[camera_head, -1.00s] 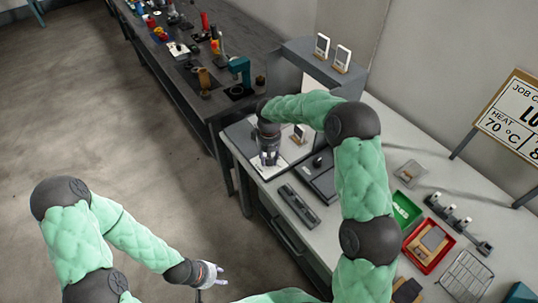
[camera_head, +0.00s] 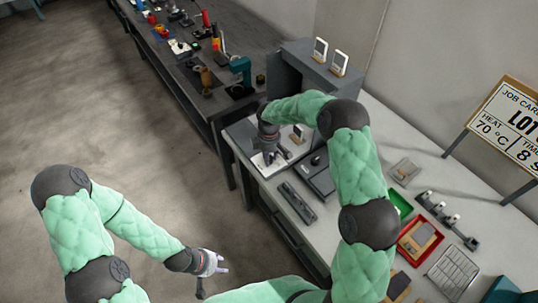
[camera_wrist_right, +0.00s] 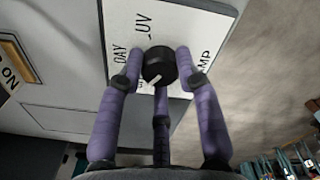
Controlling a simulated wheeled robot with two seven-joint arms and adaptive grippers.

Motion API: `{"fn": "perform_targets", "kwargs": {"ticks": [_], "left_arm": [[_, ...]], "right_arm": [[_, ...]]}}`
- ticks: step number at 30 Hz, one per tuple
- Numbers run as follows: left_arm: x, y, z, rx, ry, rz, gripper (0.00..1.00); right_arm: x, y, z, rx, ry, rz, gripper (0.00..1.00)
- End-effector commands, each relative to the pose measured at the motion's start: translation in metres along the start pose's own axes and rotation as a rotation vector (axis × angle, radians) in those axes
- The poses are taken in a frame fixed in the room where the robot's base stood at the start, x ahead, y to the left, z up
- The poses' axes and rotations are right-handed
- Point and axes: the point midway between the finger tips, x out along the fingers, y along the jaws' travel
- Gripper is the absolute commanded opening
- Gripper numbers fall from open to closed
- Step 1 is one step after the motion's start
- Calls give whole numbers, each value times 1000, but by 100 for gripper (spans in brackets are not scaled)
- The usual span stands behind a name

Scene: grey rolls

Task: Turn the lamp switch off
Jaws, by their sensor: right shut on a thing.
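The lamp switch is a black round knob (camera_wrist_right: 159,64) on a white plate (camera_wrist_right: 185,22) in the right wrist view. Its white pointer line faces the lower left. The plate reads "DAY" at left, "UV" above, and lettering ending in "MP" at right, partly hidden by a finger. My right gripper (camera_head: 272,155) is over the white plate at the bench's far left end; its purple fingers are closed around the knob. My left gripper (camera_head: 218,265) is empty, low over the floor, with its fingertips apart.
A grey cabinet (camera_head: 300,60) with two small white-faced devices stands behind the right gripper. A dark box (camera_head: 318,178) and a black bar (camera_head: 298,203) lie nearby. Red (camera_head: 428,252) and green trays, a wire rack and a job card (camera_head: 512,125) are at right.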

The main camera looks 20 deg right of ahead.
Motion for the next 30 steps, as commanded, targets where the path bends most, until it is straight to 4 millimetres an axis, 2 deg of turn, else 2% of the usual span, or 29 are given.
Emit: {"fn": "perform_targets", "kwargs": {"ticks": [19,20,22,30], "left_arm": [[-3,1,0,0,0,0,40],[-3,1,0,0,0,0,40],[-3,1,0,0,0,0,40],[-3,1,0,0,0,0,40]], "right_arm": [[1,0,0,-57,-1,-1,2],[1,0,0,-58,-1,-1,38],[1,0,0,-57,-1,-1,57],[0,0,0,-56,0,0,58]]}}
